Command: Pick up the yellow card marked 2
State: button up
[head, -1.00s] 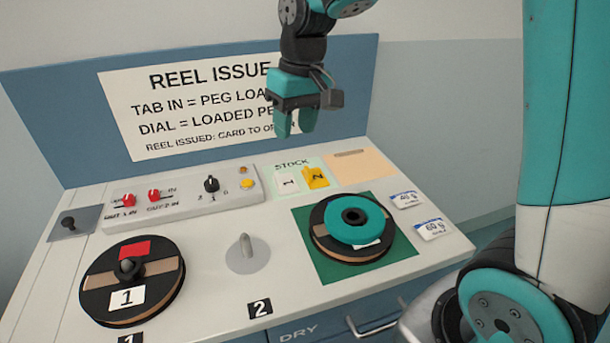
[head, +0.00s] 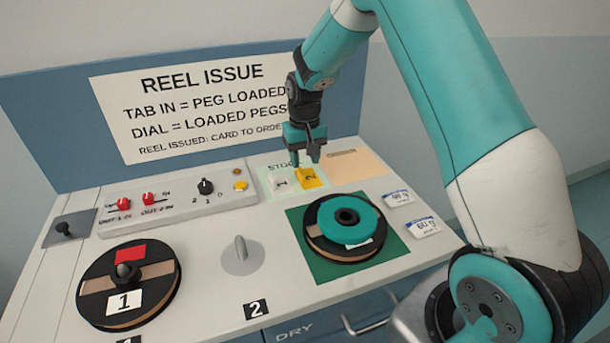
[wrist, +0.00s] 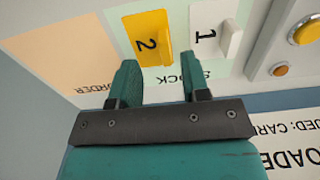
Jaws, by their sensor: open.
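The yellow card marked 2 (head: 310,178) lies on the pale green STOCK area at the back right of the counter. It also shows in the wrist view (wrist: 143,40), just beyond my fingertips. The white card marked 1 (head: 280,183) is beside it on the left; in the wrist view it (wrist: 205,35) is on the right. My gripper (head: 310,155) is open and empty, pointing down above the yellow card. In the wrist view my two teal fingers (wrist: 160,80) are apart, with the card ahead of the gap between them, not clearly touching it.
A peach ORDER area (head: 357,165) is to the right of STOCK. A switch panel (head: 180,203) with a yellow button (head: 240,185) is to the left. A teal-topped reel (head: 350,215) sits on a green mat (head: 310,262) in front. A sign board (head: 190,105) stands behind.

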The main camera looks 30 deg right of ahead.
aim_at(302, 173)
jog(key=shift+w+a+f+p, duration=0.15)
jog(key=shift+f+p, duration=0.2)
jog(key=shift+f, duration=1.05)
jog(key=shift+w+f+p, duration=0.1)
jog(key=shift+f+p, duration=0.2)
jog(key=shift+f, duration=1.05)
grip_shut()
